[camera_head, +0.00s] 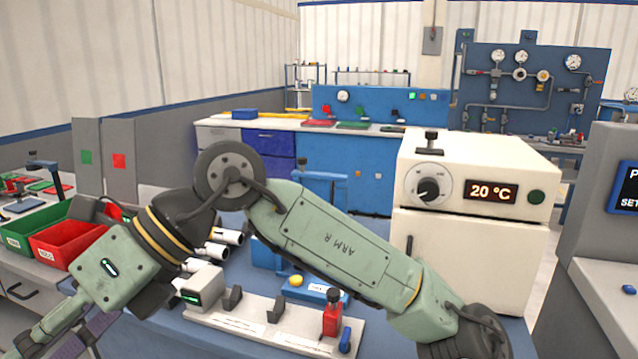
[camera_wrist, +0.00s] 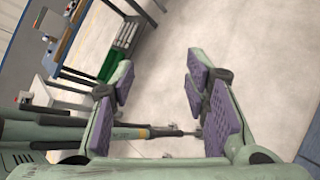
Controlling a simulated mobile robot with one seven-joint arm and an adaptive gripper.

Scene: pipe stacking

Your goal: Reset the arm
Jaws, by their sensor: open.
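My green arm reaches across the head view, bent at a raised elbow, with its wrist low at the left. My gripper (camera_wrist: 162,80) shows in the wrist view with its two purple-padded fingers spread wide and nothing between them. The floor lies beyond the fingers. In the head view the gripper is only partly visible at the bottom left, cut off by the frame edge. White pipes (camera_head: 224,238) with dark open ends lie on the blue bench behind my forearm, partly hidden by it.
A white fixture (camera_head: 258,329) with dark supports and a red clamp (camera_head: 332,316) stands below my arm. Red bin (camera_head: 66,243) and green bin (camera_head: 28,232) sit at left. A white oven (camera_head: 475,183) reading 20 °C stands at right. Bare floor (camera_wrist: 240,45) shows in the wrist view.

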